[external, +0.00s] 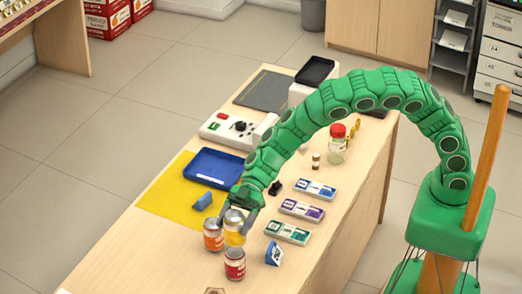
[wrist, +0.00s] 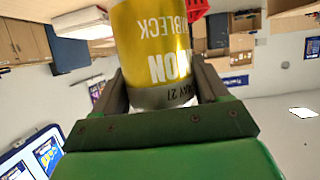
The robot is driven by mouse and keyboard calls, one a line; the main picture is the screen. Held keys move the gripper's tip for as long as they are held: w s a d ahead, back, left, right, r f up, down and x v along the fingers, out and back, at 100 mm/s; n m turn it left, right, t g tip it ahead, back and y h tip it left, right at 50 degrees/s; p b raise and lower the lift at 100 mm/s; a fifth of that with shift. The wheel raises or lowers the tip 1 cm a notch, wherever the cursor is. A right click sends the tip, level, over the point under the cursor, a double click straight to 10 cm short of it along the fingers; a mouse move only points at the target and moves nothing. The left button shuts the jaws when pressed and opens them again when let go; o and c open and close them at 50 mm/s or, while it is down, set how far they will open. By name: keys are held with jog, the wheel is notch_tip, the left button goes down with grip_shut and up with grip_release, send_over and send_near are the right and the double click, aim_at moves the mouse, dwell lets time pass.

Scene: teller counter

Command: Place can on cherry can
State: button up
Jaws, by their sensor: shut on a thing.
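My gripper (external: 241,207) is shut on a yellow can (external: 235,232) with a silver top, near the front end of the counter. In the wrist view the yellow can (wrist: 155,45) fills the space between the two fingers, its lettering upside down. An orange-red can (external: 213,236) stands close beside it on the left. A darker red can (external: 235,265) stands just in front. The labels on these two are too small to read, so I cannot tell which is cherry. I cannot tell whether the yellow can touches the counter.
A blue tray (external: 214,167) lies on a yellow mat (external: 160,194) behind the cans. A blue-and-white sign (external: 274,254) and pill organizers (external: 287,233) are to the right. A glass jar (external: 337,150) with a red lid stands farther back. Bare counter (external: 165,262) lies left of the cans.

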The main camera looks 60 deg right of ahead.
aim_at(229, 240)
jog(key=shift+w+a+f, duration=0.15)
jog(key=shift+a+f, duration=0.05)
jog(key=shift+f, duration=1.5)
jog(key=shift+f, duration=0.1)
jog(key=o, duration=1.3)
jog(key=shift+o, duration=0.2)
jog(key=shift+d+r, duration=0.2)
jog(key=shift+d, duration=0.05)
jog(key=v, duration=1.1)
jog(key=shift+d, duration=0.3)
